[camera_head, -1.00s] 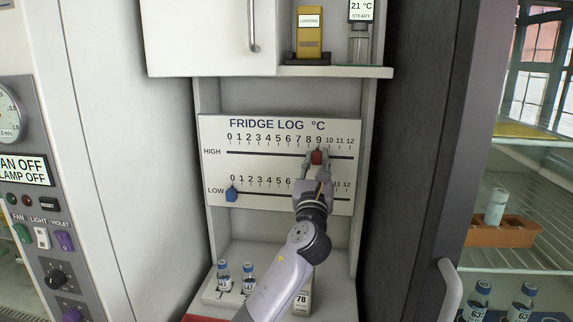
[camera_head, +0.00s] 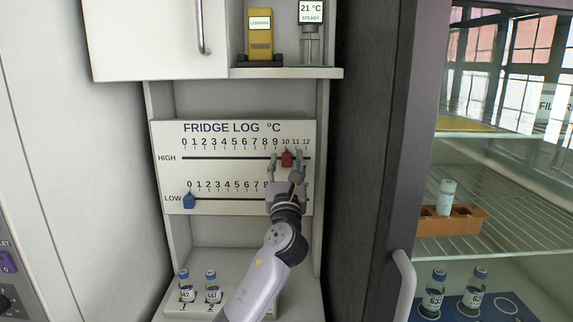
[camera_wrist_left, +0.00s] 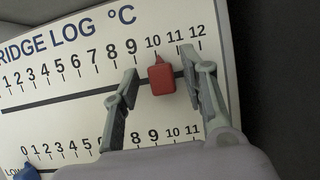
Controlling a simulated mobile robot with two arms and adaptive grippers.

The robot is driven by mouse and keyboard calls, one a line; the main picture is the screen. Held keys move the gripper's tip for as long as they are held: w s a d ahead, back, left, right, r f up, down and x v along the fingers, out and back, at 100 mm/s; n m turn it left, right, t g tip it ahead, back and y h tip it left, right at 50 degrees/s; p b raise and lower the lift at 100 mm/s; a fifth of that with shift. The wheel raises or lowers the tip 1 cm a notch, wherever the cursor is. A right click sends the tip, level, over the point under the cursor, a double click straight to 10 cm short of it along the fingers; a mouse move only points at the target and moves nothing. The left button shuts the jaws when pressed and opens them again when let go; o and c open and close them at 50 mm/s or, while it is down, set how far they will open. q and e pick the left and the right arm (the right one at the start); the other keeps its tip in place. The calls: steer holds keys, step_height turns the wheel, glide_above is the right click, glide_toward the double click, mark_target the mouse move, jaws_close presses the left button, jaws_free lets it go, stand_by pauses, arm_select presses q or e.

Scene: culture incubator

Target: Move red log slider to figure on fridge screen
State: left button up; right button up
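The red slider (camera_head: 287,159) sits on the HIGH line of the white FRIDGE LOG board (camera_head: 230,173), with its tip at about 10. It also shows in the left wrist view (camera_wrist_left: 162,79), its tip just right of the 10 mark. My left gripper (camera_head: 285,165) has one finger on each side of the slider. In the left wrist view, the open fingers (camera_wrist_left: 168,88) show a gap on both sides of it. The blue slider (camera_head: 189,201) sits near 0 on the LOW line. My right gripper is out of view. I cannot make out a fridge screen.
A display (camera_head: 311,12) reading 21 °C STEADY and a yellow device (camera_head: 260,35) stand on the shelf above the board. Several vials are below and at the right. A dark door edge (camera_head: 365,160) with a handle (camera_head: 404,285) stands right of the board.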

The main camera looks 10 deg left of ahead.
arm_select(q)
steer(key=v, duration=1.2)
